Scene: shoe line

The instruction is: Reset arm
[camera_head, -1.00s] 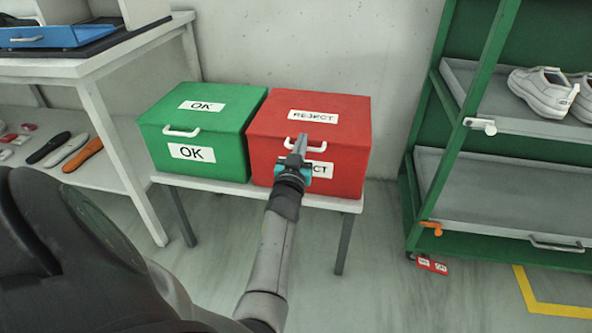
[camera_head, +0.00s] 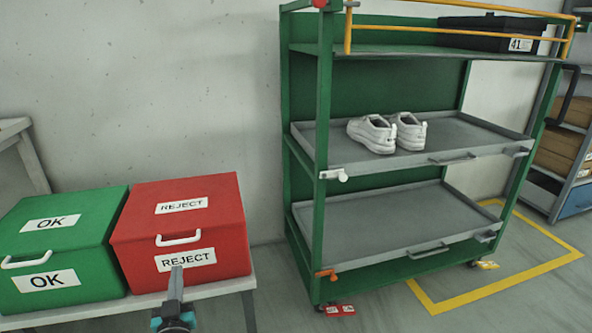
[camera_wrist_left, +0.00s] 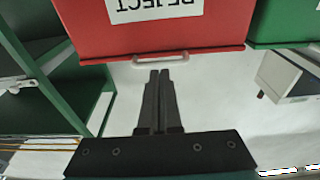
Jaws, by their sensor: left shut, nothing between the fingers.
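My left gripper (camera_head: 177,280) is at the lower left of the head view, in front of the red REJECT box (camera_head: 188,230). Its fingers are shut and empty. In the left wrist view the closed fingers (camera_wrist_left: 160,78) point at the red box (camera_wrist_left: 150,45), just short of its white handle (camera_wrist_left: 160,57). I cannot tell whether they touch it. The red box has its lid down. My right gripper is in neither view.
A green OK box (camera_head: 65,240) stands left of the red one on a white table (camera_head: 215,287). A green trolley (camera_head: 323,130) with grey trays holds a pair of white shoes (camera_head: 385,133). A black box (camera_head: 490,35) sits on top. Yellow tape (camera_head: 490,290) marks the floor.

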